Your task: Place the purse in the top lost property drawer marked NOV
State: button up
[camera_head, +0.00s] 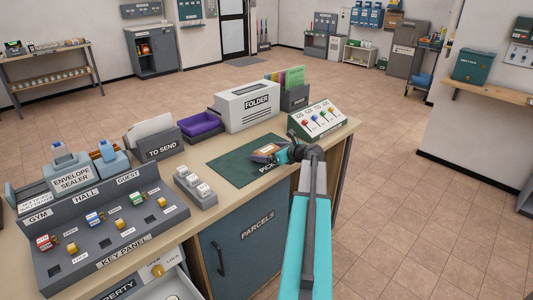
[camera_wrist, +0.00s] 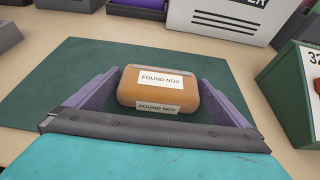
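The purse is a small orange-brown block (camera_wrist: 158,88) with labels reading FOUND NOV, seen in the wrist view on the dark green mat (camera_wrist: 50,70). In the head view the purse (camera_head: 266,149) lies on the mat (camera_head: 232,170), partly beside my gripper (camera_head: 280,154). In the wrist view my gripper (camera_wrist: 158,98) is open, its two purple-grey fingers on either side of the purse with gaps showing. An open drawer (camera_head: 172,288) with a label ending in PERTY shows at the bottom of the head view; its NOV marking cannot be seen.
A FOLDER box (camera_head: 247,105) stands behind the mat. A panel with coloured buttons (camera_head: 317,120) stands to the right. A KEY PANEL (camera_head: 110,230), purple tray (camera_head: 200,124) and TO SEND holder (camera_head: 160,145) fill the left. A PARCELS door (camera_head: 243,245) is below.

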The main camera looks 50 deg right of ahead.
jog(key=shift+s+r, duration=0.1)
jog(key=shift+r, duration=0.1)
jog(key=b+v, duration=0.1)
jog(key=v, duration=1)
jog(key=shift+s+r, duration=0.1)
jog(key=shift+s, duration=0.3)
